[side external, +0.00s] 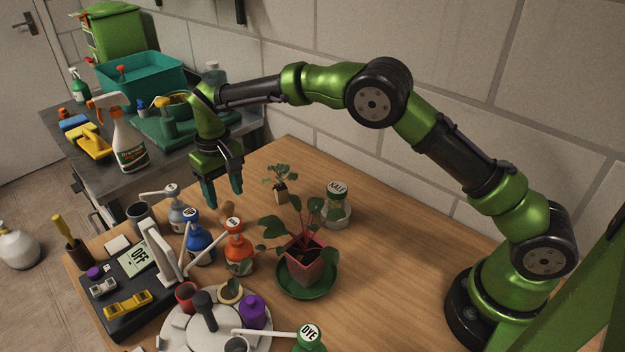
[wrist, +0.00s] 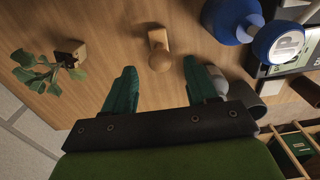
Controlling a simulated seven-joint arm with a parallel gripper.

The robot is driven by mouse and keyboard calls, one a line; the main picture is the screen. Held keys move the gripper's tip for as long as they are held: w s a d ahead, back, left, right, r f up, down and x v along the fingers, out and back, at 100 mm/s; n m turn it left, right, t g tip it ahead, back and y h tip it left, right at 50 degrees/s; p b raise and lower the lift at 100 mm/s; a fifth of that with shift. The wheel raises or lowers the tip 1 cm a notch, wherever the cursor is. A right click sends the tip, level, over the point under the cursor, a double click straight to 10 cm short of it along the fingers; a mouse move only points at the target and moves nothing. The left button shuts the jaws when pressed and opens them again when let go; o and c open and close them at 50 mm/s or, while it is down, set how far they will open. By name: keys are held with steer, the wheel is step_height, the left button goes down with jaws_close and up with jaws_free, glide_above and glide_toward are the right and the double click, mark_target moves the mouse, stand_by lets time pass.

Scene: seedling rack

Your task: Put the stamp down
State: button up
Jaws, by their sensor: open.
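The stamp (wrist: 158,40), a small wooden piece with a round knob, is on the wooden table in the wrist view, just beyond the gap between my fingertips. Its knob points toward me. In the side view a brown knob (side external: 227,208) that looks like the stamp shows just below my fingers, partly hidden. My gripper (side external: 223,196) is open with green fingers pointing down; in the wrist view the space between the fingertips (wrist: 159,68) is empty. The stamp looks apart from both fingers.
A small potted seedling (side external: 281,186) stands behind the gripper. Blue (side external: 200,238) and orange (side external: 238,252) pump bottles stand in front, beside a red-potted plant (side external: 306,262). A jar (side external: 336,205) is to the right. The table's right side is clear.

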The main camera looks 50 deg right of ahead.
mark_target(227, 202)
step_height(227, 202, up, 5)
steer(key=shift+f, duration=0.15)
steer(key=s+d+r+m+t+y, duration=0.1)
steer(key=s+d+r+t, duration=0.1)
steer(key=s+d+r, duration=0.4)
steer(key=s+d+r+m+t+y, duration=0.1)
steer(key=s+d+r, duration=0.2)
steer(key=s+r, duration=0.35)
steer(key=s+d+m+t, duration=0.1)
steer(key=s+d+t, duration=0.1)
steer(key=s, duration=0.6)
steer(key=s+d+m+t, duration=0.1)
steer(key=s+d+t, duration=0.1)
steer(key=s, duration=0.7)
steer(key=shift+s+d+f, duration=0.25)
steer(key=shift+d+f, duration=0.15)
steer(key=shift+d, duration=0.4)
